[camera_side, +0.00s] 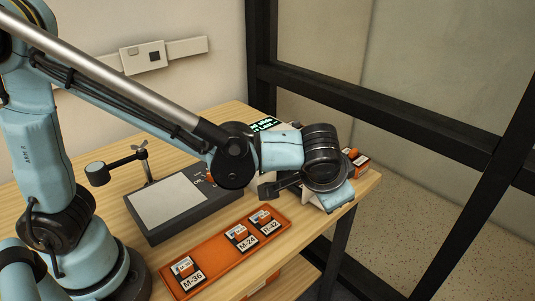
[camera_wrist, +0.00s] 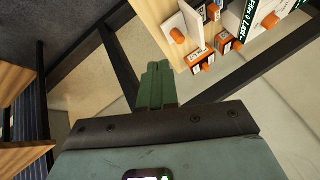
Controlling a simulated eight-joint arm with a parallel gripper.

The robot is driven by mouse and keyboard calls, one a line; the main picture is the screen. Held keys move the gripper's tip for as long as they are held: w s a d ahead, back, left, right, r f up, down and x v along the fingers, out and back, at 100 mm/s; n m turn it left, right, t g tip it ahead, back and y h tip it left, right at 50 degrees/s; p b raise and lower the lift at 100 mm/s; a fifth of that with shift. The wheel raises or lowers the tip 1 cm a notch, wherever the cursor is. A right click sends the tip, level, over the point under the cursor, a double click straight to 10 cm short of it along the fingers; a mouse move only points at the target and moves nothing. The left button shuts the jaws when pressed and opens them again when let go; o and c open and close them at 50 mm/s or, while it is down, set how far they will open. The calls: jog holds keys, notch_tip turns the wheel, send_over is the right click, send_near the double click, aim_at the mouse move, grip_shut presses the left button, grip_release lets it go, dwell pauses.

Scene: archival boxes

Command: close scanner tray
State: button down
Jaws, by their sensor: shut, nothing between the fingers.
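My gripper (camera_wrist: 157,70) shows in the wrist view with its two green fingers together and nothing between them. Behind the fingertips are floor and a dark frame bar. A white panel with an orange knob (camera_wrist: 179,36) sits beyond them to the upper right, apart from the fingers; it looks like the scanner tray, but I cannot be sure. In the side view my wrist hangs at the right end of the desk and hides most of a white device (camera_side: 286,128) there. How far the tray stands out is hidden in that view.
A screen with green text (camera_side: 265,124) stands at the back of the desk (camera_side: 225,113). Small orange-knobbed boxes (camera_wrist: 201,62) are beside the white panel. An orange tray (camera_side: 214,259) holds labelled boxes. A dark pad unit (camera_side: 168,205) lies left. Black framing (camera_side: 390,119) borders the right.

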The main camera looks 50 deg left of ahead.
aim_at(297, 189)
jog(key=x, duration=0.7)
jog(key=w+x, duration=0.1)
jog(key=x, duration=0.3)
jog(key=shift+w, duration=0.2)
jog(key=shift+w+a, duration=0.2)
jog(key=shift+a, duration=0.3)
jog(key=a, duration=1)
